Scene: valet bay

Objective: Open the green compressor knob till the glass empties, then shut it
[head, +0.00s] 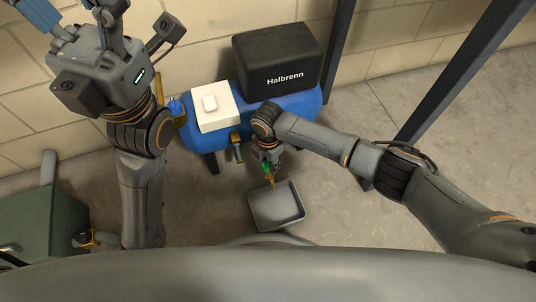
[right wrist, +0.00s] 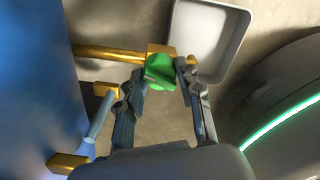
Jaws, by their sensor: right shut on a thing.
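The blue compressor (head: 205,140) lies by the wall. My right gripper (head: 268,163) is shut on the green knob (right wrist: 160,70), which sits on a brass valve (right wrist: 190,60) at the end of a brass pipe. In the head view the green knob (head: 266,168) is partly hidden by the gripper. A pale bluish tube between two brass blocks, apparently the glass (right wrist: 97,122), shows in the right wrist view; I cannot tell its level. A grey pan (head: 277,218) is on the floor below the valve. My left gripper (head: 75,18) looks open and empty, its fingertips near the top edge.
A black box marked Halbrenn (head: 277,62) and a cream box (head: 217,107) sit on the compressor. Dark posts (head: 465,65) stand at right. A green box (head: 40,220) is at lower left. The floor (head: 375,225) right of the pan is clear.

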